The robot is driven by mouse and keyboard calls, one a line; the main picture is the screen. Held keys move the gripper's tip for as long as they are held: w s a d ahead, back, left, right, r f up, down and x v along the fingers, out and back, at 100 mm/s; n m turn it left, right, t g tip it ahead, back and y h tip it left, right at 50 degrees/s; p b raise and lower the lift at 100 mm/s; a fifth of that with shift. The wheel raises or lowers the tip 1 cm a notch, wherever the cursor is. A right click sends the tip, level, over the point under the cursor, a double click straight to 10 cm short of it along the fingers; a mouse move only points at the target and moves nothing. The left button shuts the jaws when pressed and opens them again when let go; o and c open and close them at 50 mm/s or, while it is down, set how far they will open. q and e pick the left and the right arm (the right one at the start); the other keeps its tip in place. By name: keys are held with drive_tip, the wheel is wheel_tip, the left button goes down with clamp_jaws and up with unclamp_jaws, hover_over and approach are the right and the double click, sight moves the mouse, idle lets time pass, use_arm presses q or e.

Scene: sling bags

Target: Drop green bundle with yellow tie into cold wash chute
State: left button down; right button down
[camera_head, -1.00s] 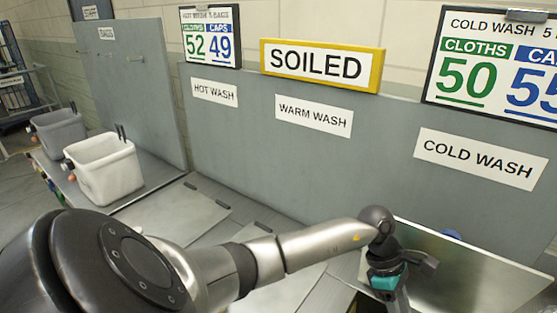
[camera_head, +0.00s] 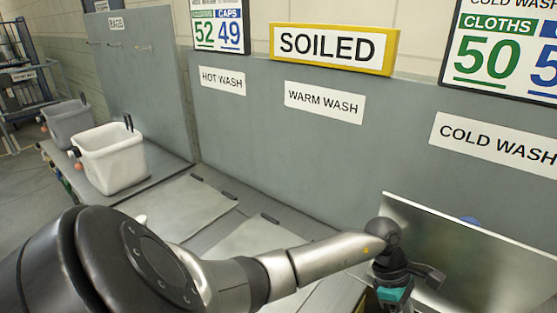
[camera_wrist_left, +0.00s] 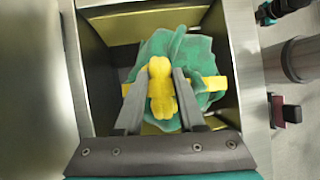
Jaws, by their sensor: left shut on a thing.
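In the left wrist view the green bundle (camera_wrist_left: 207,50) hangs below my left gripper (camera_wrist_left: 160,85), inside or just over a square metal-walled opening (camera_wrist_left: 90,75). The fingers are shut on its yellow tie (camera_wrist_left: 160,70). In the head view my left gripper (camera_head: 393,290) points down in front of a raised metal lid (camera_head: 440,240), below the COLD WASH label (camera_head: 495,142); its fingertips and the bundle are out of frame there. A dark and teal part (camera_wrist_left: 265,14) at the wrist view's top right may be my right gripper; its jaws are not clear.
Closed flat lids (camera_head: 180,208) lie below the HOT WASH (camera_head: 222,80) and WARM WASH (camera_head: 325,102) labels. A white bin (camera_head: 110,160) and a grey bin (camera_head: 70,122) stand at the left.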

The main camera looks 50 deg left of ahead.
use_arm(q)
drive_tip(key=shift+r, duration=0.1)
drive_tip(key=shift+c, duration=2.2)
unclamp_jaws()
drive_tip(key=shift+a+r, duration=0.25)
drive_tip(key=a+b, duration=0.1)
drive_tip(key=a, duration=0.3)
drive_tip(key=a+b, duration=0.1)
drive_tip(key=a, duration=0.3)
drive_tip(key=a+b, duration=0.1)
drive_tip(key=a, duration=0.3)
drive_tip(key=shift+w+r, duration=0.2)
drive_tip(key=shift+r, duration=0.05)
